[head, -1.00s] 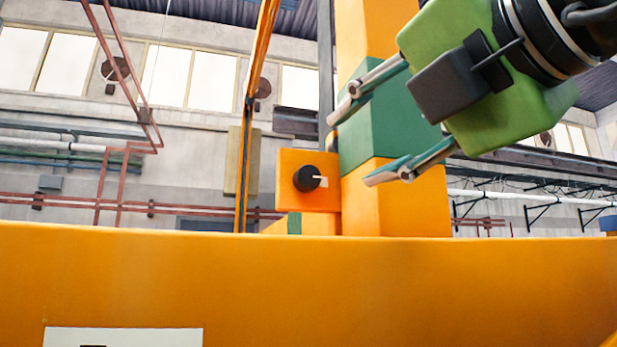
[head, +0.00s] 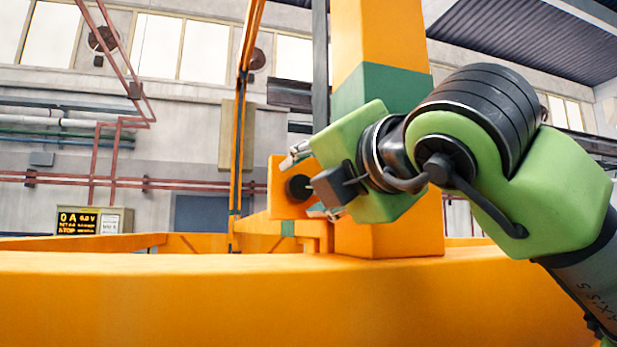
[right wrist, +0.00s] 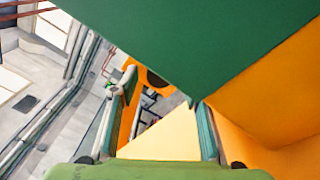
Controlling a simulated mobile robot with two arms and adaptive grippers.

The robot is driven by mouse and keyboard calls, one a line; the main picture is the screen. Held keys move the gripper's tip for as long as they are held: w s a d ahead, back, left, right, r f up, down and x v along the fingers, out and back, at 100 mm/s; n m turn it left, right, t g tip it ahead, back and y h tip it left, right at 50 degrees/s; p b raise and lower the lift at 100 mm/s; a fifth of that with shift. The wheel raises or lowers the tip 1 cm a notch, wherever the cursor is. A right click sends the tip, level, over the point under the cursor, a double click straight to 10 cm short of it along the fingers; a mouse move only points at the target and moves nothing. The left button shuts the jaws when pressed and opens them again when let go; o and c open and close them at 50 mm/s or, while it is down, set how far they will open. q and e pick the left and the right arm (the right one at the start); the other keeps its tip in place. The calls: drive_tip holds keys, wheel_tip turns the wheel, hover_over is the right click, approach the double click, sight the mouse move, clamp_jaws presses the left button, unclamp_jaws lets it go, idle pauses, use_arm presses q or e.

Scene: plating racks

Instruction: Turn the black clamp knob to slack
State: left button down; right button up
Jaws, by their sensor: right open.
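The black clamp knob (head: 298,188) is a round dark knob on an orange plate (head: 281,200) beside the orange post. Its right side is partly covered by my right gripper, and I cannot make out its pointer now. My right gripper (head: 309,184) is open, with one finger above and one below the knob's level; contact is not visible. In the right wrist view, a dark round part that looks like the knob (right wrist: 155,79) shows ahead between the open fingers, partly cut off by a green block. My left gripper is not in view.
The orange post (head: 380,35) with a green band (head: 375,85) rises close beside my right gripper. A wide orange rail (head: 200,290) crosses the foreground. A display box (head: 118,222) reading 0 A and 6.0 V stands at the left. Air left of the knob plate is fairly clear.

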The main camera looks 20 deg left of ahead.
drive_tip(key=c, duration=1.1)
drive_tip(key=shift+f+n+b, duration=0.1)
drive_tip(key=shift+n+b, duration=0.75)
drive_tip(key=shift+n, duration=0.45)
drive_tip(key=n+b, duration=0.1)
drive_tip(key=n, duration=0.2)
drive_tip(key=shift+h, duration=0.3)
drive_tip(key=n, duration=0.5)
drive_tip(key=shift+a+r+h+b, duration=0.1)
drive_tip(key=shift+r+h+b, duration=0.2)
drive_tip(key=shift+h, duration=0.1)
drive_tip(key=n+h, duration=0.1)
drive_tip(key=n, duration=0.5)
drive_tip(key=shift+s+f, duration=0.1)
drive_tip(key=shift+a, duration=0.1)
